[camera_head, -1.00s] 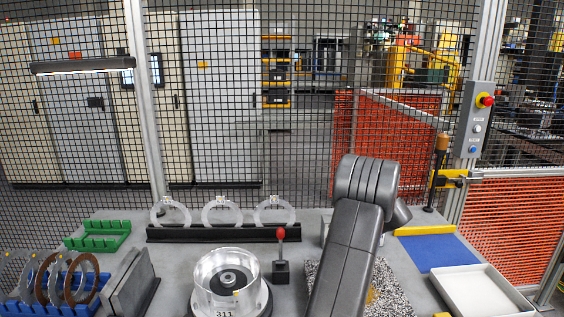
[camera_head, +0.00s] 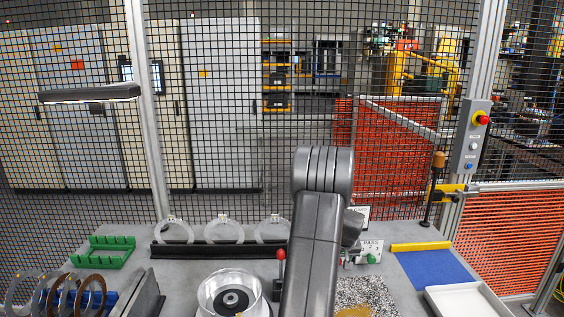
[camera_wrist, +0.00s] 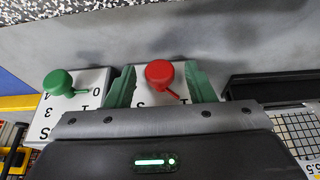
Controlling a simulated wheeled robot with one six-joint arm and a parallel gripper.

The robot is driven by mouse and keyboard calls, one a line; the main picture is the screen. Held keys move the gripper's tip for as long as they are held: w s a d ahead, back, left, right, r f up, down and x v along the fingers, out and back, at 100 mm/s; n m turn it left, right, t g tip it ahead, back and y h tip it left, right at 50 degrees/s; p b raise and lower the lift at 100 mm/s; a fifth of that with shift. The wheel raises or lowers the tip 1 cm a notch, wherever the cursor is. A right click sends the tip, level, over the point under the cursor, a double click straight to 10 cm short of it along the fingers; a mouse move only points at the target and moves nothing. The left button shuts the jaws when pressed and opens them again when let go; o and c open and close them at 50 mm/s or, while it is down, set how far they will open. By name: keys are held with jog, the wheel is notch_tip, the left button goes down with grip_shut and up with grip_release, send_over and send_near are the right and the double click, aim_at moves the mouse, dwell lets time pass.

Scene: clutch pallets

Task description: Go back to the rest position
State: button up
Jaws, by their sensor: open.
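My gripper (camera_wrist: 160,68) shows in the wrist view with two green fingers spread apart. A red knob (camera_wrist: 160,73) on a white marked block shows between the fingers; I cannot tell whether they touch it. A green knob (camera_wrist: 57,82) on another white marked block is to their left. A green knob (camera_head: 371,259) by a white sign shows just right of the arm.
A red-knobbed lever (camera_head: 281,254) stands left of my arm, near a clear round fixture (camera_head: 212,288). Clear rings (camera_head: 225,232) stand in a black rack behind. A blue mat (camera_head: 437,272) and a white tray (camera_head: 430,298) lie at right. Mesh fencing closes the back.

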jog(key=b+v, duration=0.3)
jog(key=v, duration=1)
jog(key=shift+r, duration=0.15)
jog(key=shift+s, duration=0.15)
